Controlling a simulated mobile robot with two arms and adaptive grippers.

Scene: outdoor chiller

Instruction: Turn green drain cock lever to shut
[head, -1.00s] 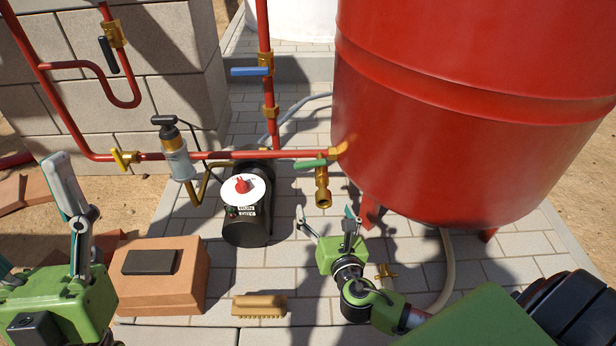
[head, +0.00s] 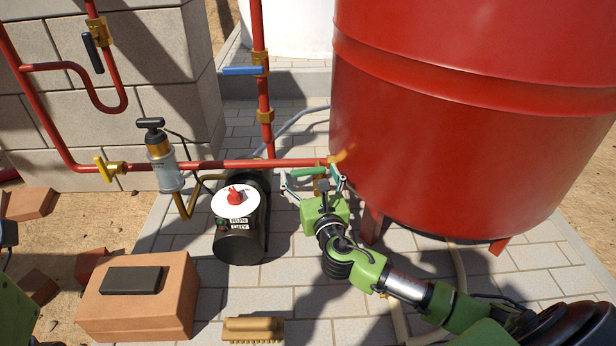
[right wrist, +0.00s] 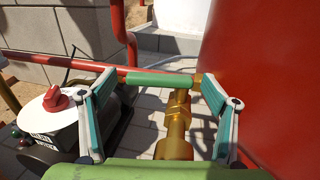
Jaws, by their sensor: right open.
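The green drain cock lever (head: 308,172) lies roughly level, just below the red pipe and beside the red tank. In the right wrist view the lever (right wrist: 160,83) spans between my fingertips, with the brass drain cock body (right wrist: 178,120) hanging below its right end. My right gripper (head: 313,182) is open, one finger near each end of the lever. I cannot tell whether either finger touches it. In the head view my gripper hides most of the brass body. Only a part of my left gripper (head: 14,312) shows at the left edge; its jaws are cut off.
The red tank (head: 460,140) stands close on the right. A black pump (head: 240,240) with a red knob is left of my right gripper. A yellow-handled valve (head: 106,169) and a blue lever (head: 243,71) sit on the pipes.

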